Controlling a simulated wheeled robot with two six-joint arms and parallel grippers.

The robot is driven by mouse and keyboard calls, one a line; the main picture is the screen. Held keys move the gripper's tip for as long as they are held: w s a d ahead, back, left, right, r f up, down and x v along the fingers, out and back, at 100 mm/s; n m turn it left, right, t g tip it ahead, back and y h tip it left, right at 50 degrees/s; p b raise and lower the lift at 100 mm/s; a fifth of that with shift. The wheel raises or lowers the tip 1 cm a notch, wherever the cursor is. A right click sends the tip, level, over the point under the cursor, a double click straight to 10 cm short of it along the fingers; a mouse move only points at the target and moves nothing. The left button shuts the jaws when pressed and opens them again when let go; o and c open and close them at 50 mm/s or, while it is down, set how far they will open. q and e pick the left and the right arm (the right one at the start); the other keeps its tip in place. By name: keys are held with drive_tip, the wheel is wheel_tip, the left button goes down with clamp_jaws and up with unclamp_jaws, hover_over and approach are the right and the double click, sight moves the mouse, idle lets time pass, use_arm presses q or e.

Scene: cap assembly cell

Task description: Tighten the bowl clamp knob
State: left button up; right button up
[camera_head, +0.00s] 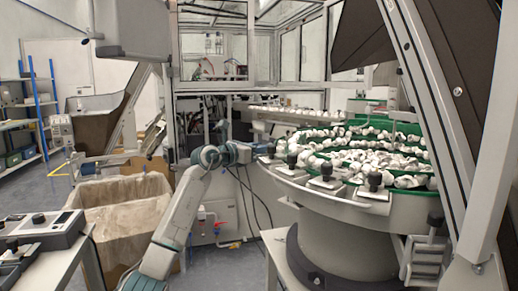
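The round feeder bowl (415,203) has a green inner rim and is full of white caps. Several black clamp knobs stand on metal plates along its near rim: one at the front (375,181), one left of it (326,171) and another further left (292,160). My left arm reaches up from the bottom, and its gripper (264,149) is at the left edge of the bowl, close to the leftmost clamp. The gripper is small and dark here, so its fingers and any contact with a knob cannot be made out. My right gripper is out of view.
A bin with a plastic liner (125,205) stands left of my arm. A control box (40,229) sits on a table at the lower left. A framed glass enclosure (255,55) stands behind, and a slanted metal post (488,150) closes off the right side.

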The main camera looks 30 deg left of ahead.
use_arm(q)
drive_tip(key=shift+c, duration=1.2)
